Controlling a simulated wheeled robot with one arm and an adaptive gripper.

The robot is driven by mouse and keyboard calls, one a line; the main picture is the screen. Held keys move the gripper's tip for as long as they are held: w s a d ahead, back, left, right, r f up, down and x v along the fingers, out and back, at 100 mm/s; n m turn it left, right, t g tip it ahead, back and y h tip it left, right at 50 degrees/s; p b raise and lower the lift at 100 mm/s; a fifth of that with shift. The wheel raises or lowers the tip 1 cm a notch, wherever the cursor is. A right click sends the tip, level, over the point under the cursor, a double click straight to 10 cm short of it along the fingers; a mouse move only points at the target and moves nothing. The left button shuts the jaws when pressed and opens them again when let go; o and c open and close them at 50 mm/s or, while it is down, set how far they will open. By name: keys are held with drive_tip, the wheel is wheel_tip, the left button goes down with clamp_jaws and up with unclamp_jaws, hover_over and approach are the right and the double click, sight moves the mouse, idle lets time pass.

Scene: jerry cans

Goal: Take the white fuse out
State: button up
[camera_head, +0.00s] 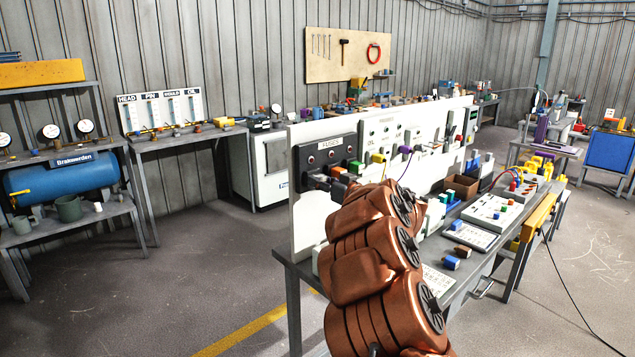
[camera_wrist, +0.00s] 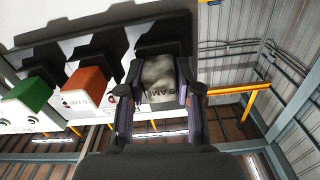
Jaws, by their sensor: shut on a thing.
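The white fuse (camera_wrist: 158,75), looking grey in shadow and marked with dark letters, sits between the two fingers of my gripper (camera_wrist: 158,92) in the wrist view. The fingers are shut on its sides. Its far end meets a black holder (camera_wrist: 163,32); how deep it sits there I cannot tell. In the head view my gripper (camera_head: 322,181) is at the dark panel labelled FUSES (camera_head: 326,152), and the white fuse cannot be made out clearly there.
In the wrist view an orange fuse (camera_wrist: 88,90) and a green fuse (camera_wrist: 30,94) stand beside the white one, each at its own black holder. Open floor lies left of the bench.

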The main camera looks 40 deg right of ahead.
clamp_jaws()
drive_tip(key=shift+s+p, duration=0.6)
drive_tip(key=shift+s, duration=0.15)
idle(0.5)
drive_tip(key=shift+s+p, duration=0.85)
drive_tip(key=shift+s, duration=1.1)
